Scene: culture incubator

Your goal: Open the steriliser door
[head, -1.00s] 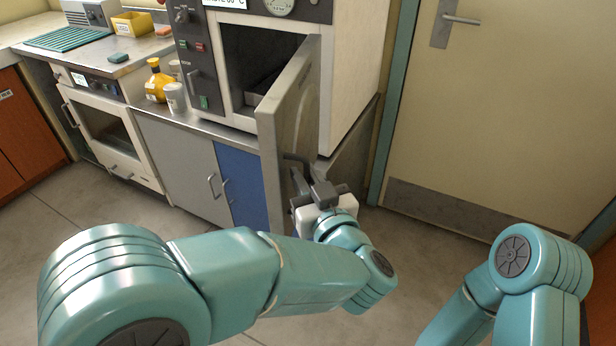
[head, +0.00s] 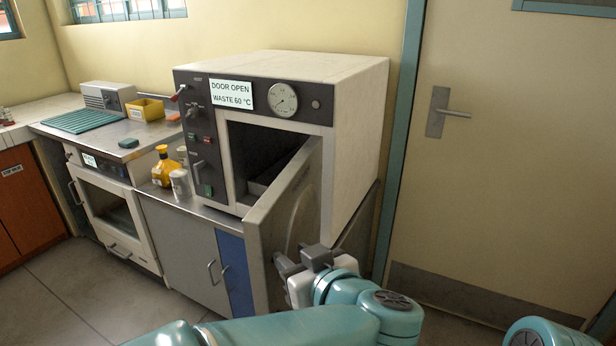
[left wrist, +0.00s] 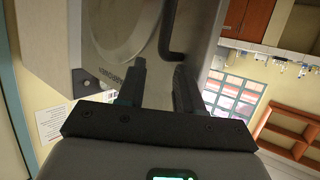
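The steriliser (head: 355,125) stands on the counter, with a dark chamber and a sign (head: 232,94) reading "DOOR OPEN WASTE 60 °C". Its grey door (head: 285,205) is swung well out from the chamber, hinged on the right side of the opening. My left gripper (head: 297,262) is at the lower outer face of the door in the head view. In the left wrist view its two fingers (left wrist: 160,88) stand apart with nothing seen between them. The dark bar handle (left wrist: 176,32) shows beyond the fingertips. My right gripper is out of view.
A yellow bottle (head: 165,167) and a pale cup (head: 180,184) stand on the counter left of the steriliser. A closed cream room door (head: 490,190) is to the right. The floor (head: 75,295) at the lower left is clear.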

